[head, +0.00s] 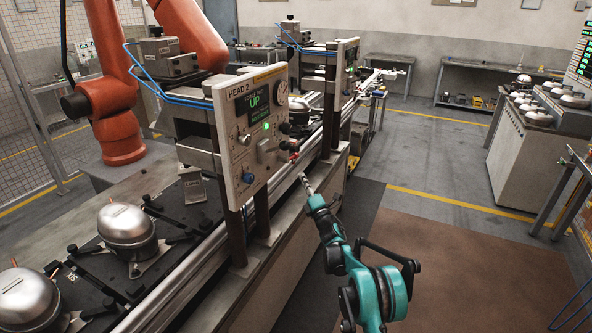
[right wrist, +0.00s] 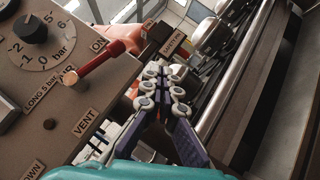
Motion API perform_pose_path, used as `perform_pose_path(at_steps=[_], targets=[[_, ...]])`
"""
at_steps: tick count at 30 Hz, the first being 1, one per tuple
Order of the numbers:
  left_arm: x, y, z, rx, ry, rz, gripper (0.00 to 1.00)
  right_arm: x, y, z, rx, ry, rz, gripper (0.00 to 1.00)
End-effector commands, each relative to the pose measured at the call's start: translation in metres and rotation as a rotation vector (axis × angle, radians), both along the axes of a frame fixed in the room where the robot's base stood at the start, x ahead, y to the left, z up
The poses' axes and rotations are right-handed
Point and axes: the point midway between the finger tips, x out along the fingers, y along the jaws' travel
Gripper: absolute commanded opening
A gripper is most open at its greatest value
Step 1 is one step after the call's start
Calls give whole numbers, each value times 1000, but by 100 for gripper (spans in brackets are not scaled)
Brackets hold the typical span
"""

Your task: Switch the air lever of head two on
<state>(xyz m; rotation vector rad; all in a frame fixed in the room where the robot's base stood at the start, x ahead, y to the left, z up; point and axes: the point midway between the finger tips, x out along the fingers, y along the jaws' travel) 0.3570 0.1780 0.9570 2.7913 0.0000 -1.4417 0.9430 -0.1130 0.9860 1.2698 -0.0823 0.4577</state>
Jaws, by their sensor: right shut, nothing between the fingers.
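The head two panel (head: 250,132) is a pale upright plate marked HEAD 2, with a lit green display reading UP. Its air lever is a red handle (right wrist: 98,60) in the right wrist view, near the AIR label. The handle points up and right, its tip beside the ON label (right wrist: 98,45); the VENT label (right wrist: 85,122) is lower. Whether it is fully at ON I cannot tell. My right gripper (head: 304,178) is shut and empty, right of and below the panel. In the right wrist view the gripper (right wrist: 165,71) is right of the lever, apart from it.
A dial marked bar (right wrist: 34,30) is on the panel left of the lever. Silver compressors (head: 126,222) sit on pallets along the conveyor rail (head: 175,285). An orange robot arm (head: 105,95) stands behind.

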Motion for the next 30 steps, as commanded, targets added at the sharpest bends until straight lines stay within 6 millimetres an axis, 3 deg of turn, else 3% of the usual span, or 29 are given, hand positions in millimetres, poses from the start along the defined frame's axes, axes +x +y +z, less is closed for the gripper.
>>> perform_pose_path(at_steps=[9,22,26,30], targets=[[-1,0,15,0,1,0,89,-19,-31,-35,-1,-2,5,0],[-1,0,15,0,1,0,89,-22,-35,-42,0,-2,6,0],[-1,0,15,0,1,0,89,-22,-37,-31,23,13,-2,0],[-1,0,15,0,1,0,89,-24,-51,8,133,85,-44,0]])
